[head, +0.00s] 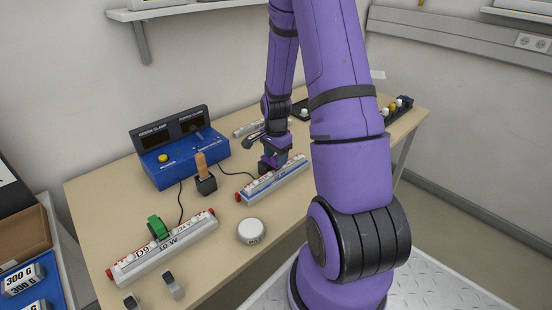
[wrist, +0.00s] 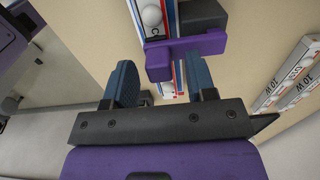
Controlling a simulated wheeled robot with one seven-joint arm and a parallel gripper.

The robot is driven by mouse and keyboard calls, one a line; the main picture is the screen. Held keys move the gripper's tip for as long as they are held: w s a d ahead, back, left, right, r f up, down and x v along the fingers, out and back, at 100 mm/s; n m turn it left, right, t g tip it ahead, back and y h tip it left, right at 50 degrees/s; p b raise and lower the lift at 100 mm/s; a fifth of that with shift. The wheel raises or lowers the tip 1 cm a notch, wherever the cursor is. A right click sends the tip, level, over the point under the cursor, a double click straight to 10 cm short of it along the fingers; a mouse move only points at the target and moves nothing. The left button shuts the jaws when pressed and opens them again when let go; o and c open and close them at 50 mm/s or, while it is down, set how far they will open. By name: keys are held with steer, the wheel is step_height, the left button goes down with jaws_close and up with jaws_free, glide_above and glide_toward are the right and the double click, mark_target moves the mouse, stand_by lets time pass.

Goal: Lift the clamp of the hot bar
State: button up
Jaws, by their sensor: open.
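Which bar is hot I cannot tell. My gripper (wrist: 163,80) is open, its blue-grey fingers on either side of the farther bar's line, just short of the purple clamp in the wrist view. Nothing is held. In the head view my gripper (head: 275,150) is over that bar, partly hiding the clamp.
A blue control box (head: 180,148) with dark displays stands behind the bars, cables running from it. A wooden-handled tool (head: 202,166) stands in a dark holder. A white round piece (head: 252,231) lies between the bars. Small grey blocks (head: 172,285) are at the front.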

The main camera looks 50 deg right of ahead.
steer(key=shift+f, duration=0.5)
jaws_close()
